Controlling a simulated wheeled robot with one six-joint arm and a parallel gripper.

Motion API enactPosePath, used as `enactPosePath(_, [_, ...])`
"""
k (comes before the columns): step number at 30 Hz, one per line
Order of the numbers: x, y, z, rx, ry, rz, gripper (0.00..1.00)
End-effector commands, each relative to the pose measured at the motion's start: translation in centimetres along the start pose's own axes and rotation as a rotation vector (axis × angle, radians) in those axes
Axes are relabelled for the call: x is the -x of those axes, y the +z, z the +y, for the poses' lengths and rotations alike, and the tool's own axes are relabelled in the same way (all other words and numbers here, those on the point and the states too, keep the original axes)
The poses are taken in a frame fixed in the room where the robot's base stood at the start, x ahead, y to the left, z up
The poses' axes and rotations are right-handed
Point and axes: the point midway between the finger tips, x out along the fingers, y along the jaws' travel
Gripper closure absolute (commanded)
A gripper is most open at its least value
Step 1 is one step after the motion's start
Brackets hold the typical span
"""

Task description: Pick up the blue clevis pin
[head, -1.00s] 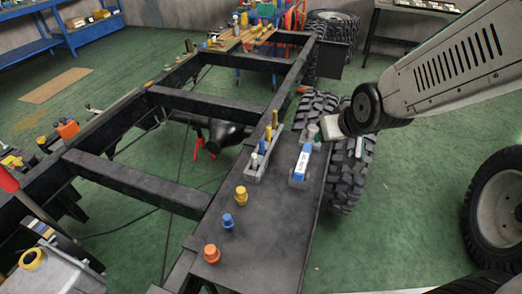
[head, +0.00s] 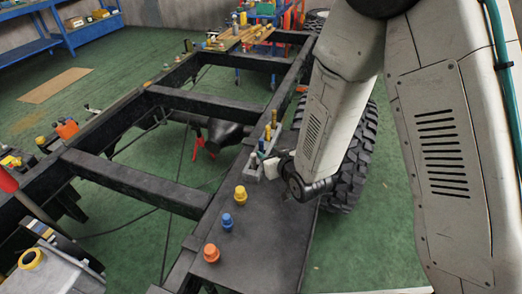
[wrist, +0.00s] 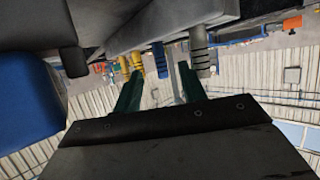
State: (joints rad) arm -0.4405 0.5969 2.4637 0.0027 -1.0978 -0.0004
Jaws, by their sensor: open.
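The blue clevis pin (wrist: 160,60) stands in a grey rack (wrist: 170,22), between yellow pins (wrist: 137,60) and a grey pin (wrist: 199,52). The wrist view shows the rack upside down along its top. My gripper (wrist: 160,70) is open, with one green fingertip on each side of the blue pin in the picture. I cannot tell whether either finger touches it.
The dark frame plate carries a yellow plug (head: 241,195), a blue plug (head: 226,221) and an orange plug (head: 211,253). A blue block (wrist: 25,110) is close at the left of the wrist view. A tyre (head: 352,165) stands behind my arm.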

Motion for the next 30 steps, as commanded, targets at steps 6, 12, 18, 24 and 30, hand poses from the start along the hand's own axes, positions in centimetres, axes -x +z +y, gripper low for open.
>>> enactPosePath(6, [-3.3,0.0,0.0,0.0,0.001,0.0,0.59])
enactPosePath(12, [-4.7,0.0,0.1,0.0,0.001,-0.001,0.59])
enactPosePath(18, [-4.7,0.0,0.1,0.0,0.001,-0.001,0.64])
enactPosePath(24, [-4.7,0.0,0.1,0.0,0.001,-0.001,1.0])
enactPosePath(30, [-4.7,-0.1,0.1,0.0,0.001,0.0,1.0])
